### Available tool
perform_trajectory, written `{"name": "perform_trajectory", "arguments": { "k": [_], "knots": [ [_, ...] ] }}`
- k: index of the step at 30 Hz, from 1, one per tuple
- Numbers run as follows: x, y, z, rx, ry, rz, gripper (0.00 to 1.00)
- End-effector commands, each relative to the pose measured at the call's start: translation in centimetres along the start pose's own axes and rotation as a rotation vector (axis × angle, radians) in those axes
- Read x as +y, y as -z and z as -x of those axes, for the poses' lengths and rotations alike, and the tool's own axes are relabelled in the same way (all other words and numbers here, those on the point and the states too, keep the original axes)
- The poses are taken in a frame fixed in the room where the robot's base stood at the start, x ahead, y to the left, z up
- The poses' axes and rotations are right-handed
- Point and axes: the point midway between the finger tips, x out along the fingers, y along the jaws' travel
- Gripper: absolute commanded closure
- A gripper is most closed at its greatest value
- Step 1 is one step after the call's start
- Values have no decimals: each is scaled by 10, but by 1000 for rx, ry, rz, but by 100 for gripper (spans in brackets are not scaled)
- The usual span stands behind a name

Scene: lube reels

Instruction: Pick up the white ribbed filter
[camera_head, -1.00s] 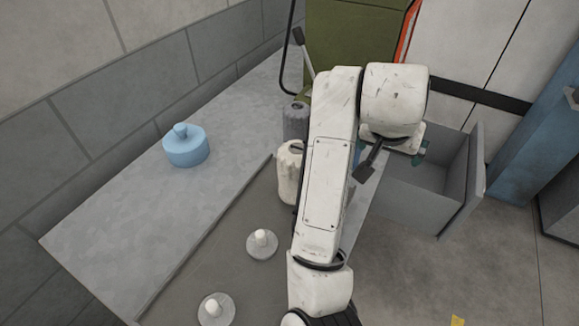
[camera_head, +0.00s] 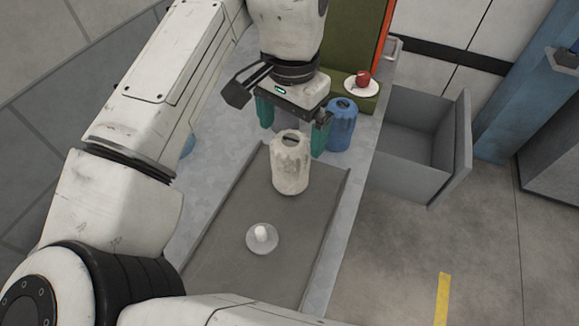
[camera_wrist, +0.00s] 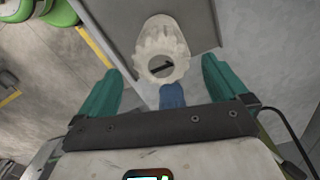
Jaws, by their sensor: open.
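The white ribbed filter (camera_head: 290,163) stands upright near the far end of the grey tray (camera_head: 232,222) on the bench. In the wrist view the filter (camera_wrist: 162,50) shows its ribbed rim and dark slot, ahead of and between the finger directions. My gripper (camera_head: 292,125) is open and empty, its teal fingers just behind and above the filter in the head view. The fingers show wide apart in the wrist view (camera_wrist: 165,88). I cannot tell the exact gap between fingertips and filter.
A blue ribbed filter (camera_head: 341,124) stands close to the right finger. A white plate (camera_head: 361,87) with a red apple (camera_head: 362,77) lies behind it. A white knobbed disc (camera_head: 262,238) sits in the tray. An open grey drawer (camera_head: 410,140) juts out right.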

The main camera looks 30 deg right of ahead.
Motion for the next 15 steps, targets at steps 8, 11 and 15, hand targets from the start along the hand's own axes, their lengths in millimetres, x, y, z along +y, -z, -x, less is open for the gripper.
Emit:
{"name": "perform_trajectory", "arguments": {
  "k": [8, 11, 15],
  "knots": [
    [0, 0, -24, 0, 0, 0, 0],
    [0, 0, -35, 0, -1, 0, 0],
    [-1, 0, -56, 0, -1, 0, 0]
  ]
}}
